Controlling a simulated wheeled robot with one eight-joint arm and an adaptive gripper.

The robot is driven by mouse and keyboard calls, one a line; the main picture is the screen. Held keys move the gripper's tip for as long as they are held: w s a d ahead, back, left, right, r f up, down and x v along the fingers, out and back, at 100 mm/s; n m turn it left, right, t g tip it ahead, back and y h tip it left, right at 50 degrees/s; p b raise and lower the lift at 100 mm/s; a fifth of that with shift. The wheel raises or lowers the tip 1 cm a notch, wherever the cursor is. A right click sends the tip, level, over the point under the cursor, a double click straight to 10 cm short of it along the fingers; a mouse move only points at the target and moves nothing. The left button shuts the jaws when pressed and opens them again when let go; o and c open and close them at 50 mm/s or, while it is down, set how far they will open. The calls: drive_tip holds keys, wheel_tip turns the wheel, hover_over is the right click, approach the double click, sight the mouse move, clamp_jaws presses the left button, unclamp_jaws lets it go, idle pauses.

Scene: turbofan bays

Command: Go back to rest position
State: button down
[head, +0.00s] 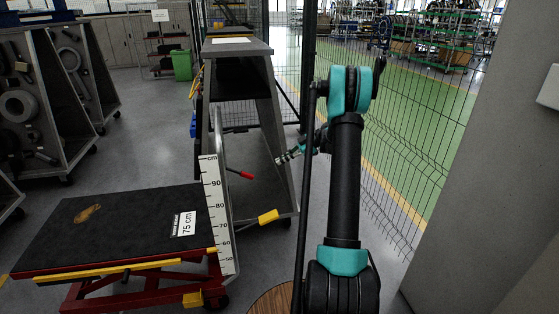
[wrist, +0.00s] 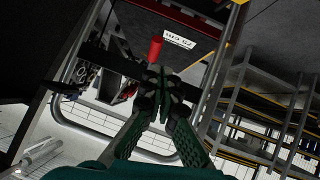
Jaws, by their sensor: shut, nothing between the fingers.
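My gripper (head: 281,159) shows in the head view at the end of my black and teal arm, which is raised and folded. The gripper points left, in front of the grey stand. In the wrist view my gripper (wrist: 160,72) has its two green and black fingers together, with nothing between them. A red handle end (wrist: 155,48) appears just beyond the fingertips in that view; whether they touch cannot be told.
A lift table (head: 130,230) with a 75 cm label and a height scale (head: 217,212) stands at the left. A grey stand (head: 238,48) is ahead. A wire fence (head: 420,130) runs along the right, beside a grey wall (head: 490,170). Open floor (head: 140,140) lies at the left.

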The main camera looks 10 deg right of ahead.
drive_tip(key=s+a+r+m+h, duration=0.25)
drive_tip(key=s+a+m, duration=0.2)
drive_tip(key=s, duration=0.45)
drive_tip(key=s+a+r+m+h, duration=0.25)
drive_tip(key=s+m, duration=0.25)
drive_tip(key=s, duration=0.3)
drive_tip(key=s+d+f+m+t+h, duration=0.1)
drive_tip(key=s+f+m+h, duration=0.1)
drive_tip(key=s, duration=1)
drive_tip(key=s+d+f+m+t+h, duration=0.1)
drive_tip(key=s+f+m+h, duration=0.2)
drive_tip(key=s+m, duration=0.4)
drive_tip(key=s+h, duration=0.1)
drive_tip(key=s, duration=0.3)
drive_tip(key=shift+s+d+f, duration=0.3)
drive_tip(key=shift+s+f, duration=0.05)
drive_tip(key=shift+a, duration=0.1)
